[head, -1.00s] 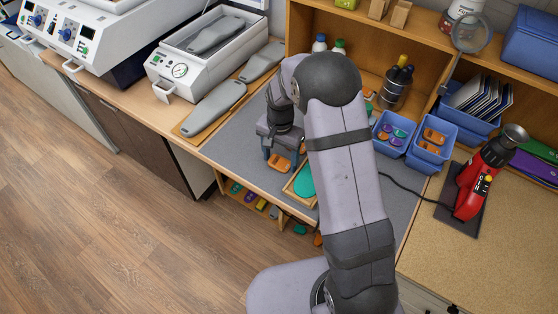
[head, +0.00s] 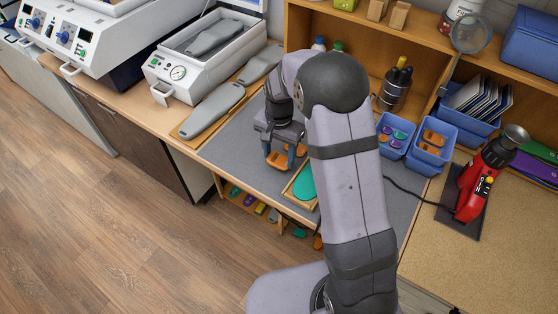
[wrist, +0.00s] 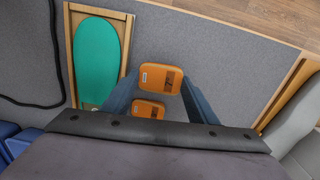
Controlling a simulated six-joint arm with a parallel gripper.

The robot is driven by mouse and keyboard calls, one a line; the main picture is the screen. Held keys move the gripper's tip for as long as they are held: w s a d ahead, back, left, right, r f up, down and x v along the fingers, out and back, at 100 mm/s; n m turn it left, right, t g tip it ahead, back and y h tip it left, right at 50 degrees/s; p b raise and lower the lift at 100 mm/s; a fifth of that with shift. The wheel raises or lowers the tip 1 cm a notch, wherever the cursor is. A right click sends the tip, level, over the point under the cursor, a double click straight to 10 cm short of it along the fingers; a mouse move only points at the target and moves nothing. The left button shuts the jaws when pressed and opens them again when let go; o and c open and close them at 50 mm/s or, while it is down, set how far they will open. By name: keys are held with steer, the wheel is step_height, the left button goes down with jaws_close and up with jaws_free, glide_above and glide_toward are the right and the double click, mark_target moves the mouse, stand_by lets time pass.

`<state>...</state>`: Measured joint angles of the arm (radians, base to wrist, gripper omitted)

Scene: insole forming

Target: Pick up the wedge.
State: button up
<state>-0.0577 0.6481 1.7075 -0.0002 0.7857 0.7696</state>
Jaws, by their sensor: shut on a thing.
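My gripper (head: 279,157) is shut on an orange wedge (head: 276,160) over the grey mat. In the wrist view my gripper (wrist: 160,77) has its blue fingertips on either side of this wedge (wrist: 161,78), which has a small pale label and a dark mark. The wedge seems to be just above the mat; the exact gap is hard to judge. A second orange wedge (wrist: 148,108) lies on the mat nearer the wrist, outside the fingertips and partly covered by my gripper's body.
A green insole (wrist: 97,60) lies in a wooden tray (wrist: 127,46) beside my gripper. Blue bins (head: 431,144) with orange and purple pieces stand at right. A black cable (wrist: 57,60) crosses the mat. Grey insole forms (head: 212,110) lie on a board at left.

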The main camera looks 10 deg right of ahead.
mark_target(282, 159)
step_height(282, 159, up, 7)
steer(key=shift+r+b, duration=0.1)
steer(key=shift+b, duration=0.85)
steer(key=d+r+m+p, duration=0.3)
steer(key=d+m+p, duration=0.2)
steer(key=d+m, duration=0.3)
steer(key=d+r+m+p, duration=0.3)
steer(key=d+m+p, duration=0.1)
steer(key=d+m, duration=0.4)
steer(key=m, duration=0.2)
steer(key=shift+w+r+m+p, duration=0.25)
steer(key=shift+m+p, duration=0.1)
steer(key=shift+m, duration=0.05)
steer(key=shift+d, duration=0.1)
steer(key=shift+f, duration=0.15)
